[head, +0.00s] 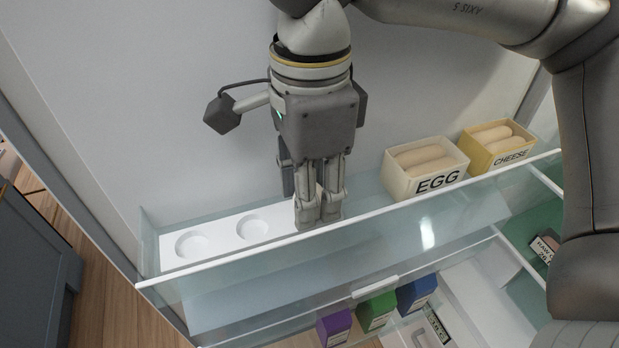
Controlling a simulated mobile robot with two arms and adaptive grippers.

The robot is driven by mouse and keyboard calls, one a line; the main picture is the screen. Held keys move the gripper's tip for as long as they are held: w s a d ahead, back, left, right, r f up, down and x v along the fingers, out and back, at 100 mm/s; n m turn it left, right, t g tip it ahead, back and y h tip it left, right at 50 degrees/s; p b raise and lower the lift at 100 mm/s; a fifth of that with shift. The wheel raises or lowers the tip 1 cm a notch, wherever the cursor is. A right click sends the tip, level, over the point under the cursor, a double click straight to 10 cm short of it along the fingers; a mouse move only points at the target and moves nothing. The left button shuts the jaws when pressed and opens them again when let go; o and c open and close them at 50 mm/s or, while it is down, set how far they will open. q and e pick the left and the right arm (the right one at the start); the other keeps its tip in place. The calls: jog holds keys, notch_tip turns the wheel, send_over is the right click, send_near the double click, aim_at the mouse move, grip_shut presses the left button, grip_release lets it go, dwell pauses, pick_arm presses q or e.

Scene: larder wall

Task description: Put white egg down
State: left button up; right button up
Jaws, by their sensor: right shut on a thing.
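My right gripper (318,212) points down over the white egg tray (217,238) in the glass-fronted door shelf. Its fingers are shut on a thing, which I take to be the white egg. The egg itself is hidden by the fingers, so I cannot tell whether it touches the tray. Two round hollows of the tray show to the left of the gripper, and both are empty. The gripper covers the tray's right part. My left gripper is not in view.
A box marked EGG (437,182) and a box marked CHEESE (510,158) stand to the right on the same shelf. The clear shelf front (250,262) has a white rim. Purple (334,327), green (377,311) and blue (417,294) packs stand lower down.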

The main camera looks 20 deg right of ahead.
jog(key=shift+s, duration=0.1)
jog(key=shift+f+b, duration=0.2)
jog(key=shift+b, duration=0.15)
jog(key=o, duration=0.7)
jog(key=shift+o, duration=0.2)
jog(key=shift+r, duration=0.15)
jog(key=shift+r+p, duration=0.2)
jog(key=shift+p, duration=0.2)
jog(key=shift+r+b, duration=0.25)
jog(key=shift+b, duration=0.1)
notch_tip(320, 180, up, 11)
jog(key=b, duration=0.1)
jog(key=shift+r+b, duration=0.15)
jog(key=shift+b, duration=0.25)
